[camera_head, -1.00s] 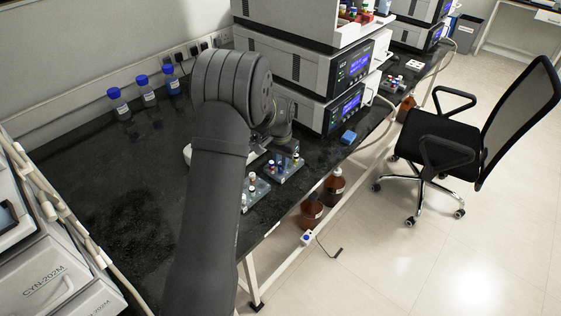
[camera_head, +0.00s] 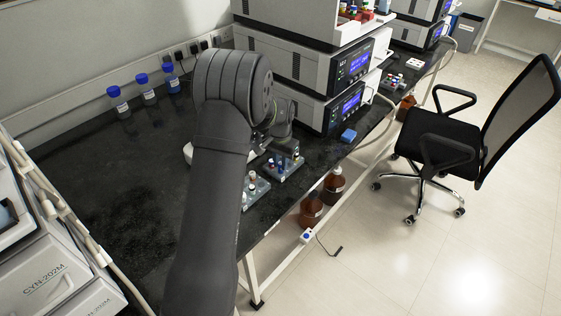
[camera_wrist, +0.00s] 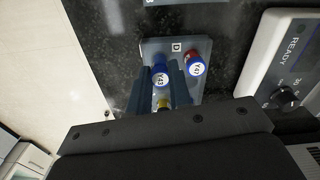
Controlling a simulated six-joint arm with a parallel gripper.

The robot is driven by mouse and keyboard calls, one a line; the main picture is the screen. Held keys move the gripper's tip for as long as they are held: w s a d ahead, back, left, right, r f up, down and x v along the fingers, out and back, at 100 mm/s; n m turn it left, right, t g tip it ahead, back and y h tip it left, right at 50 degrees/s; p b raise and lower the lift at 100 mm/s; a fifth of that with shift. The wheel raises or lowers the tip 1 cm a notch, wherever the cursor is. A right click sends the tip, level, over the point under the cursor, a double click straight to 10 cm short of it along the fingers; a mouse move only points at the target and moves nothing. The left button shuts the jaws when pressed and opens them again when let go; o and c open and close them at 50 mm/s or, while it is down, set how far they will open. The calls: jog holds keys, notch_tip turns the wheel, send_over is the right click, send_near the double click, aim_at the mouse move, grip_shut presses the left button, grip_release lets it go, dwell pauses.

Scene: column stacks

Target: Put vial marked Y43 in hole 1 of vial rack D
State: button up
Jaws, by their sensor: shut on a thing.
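The vial marked Y43 (camera_wrist: 160,77), with a blue cap, is in the wrist view between the two fingers of my gripper (camera_wrist: 159,84), which is shut on it. It is over vial rack D (camera_wrist: 177,47), a grey rack with a "D" label. I cannot tell whether its lower end is in a hole. In the head view, my arm hides the fingertips, and the rack under my wrist (camera_head: 283,168) shows only partly.
Another vial rack (camera_head: 255,188) stands nearer the front. The left of the bench is clear up to the blue-capped bottles (camera_head: 146,87).

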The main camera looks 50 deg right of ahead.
jog(key=shift+f, duration=0.25)
jog(key=shift+f, duration=0.4)
jog(key=o, duration=1.2)
jog(key=shift+r, duration=0.15)
jog(key=shift+r, duration=2.9)
jog(key=shift+f, duration=0.15)
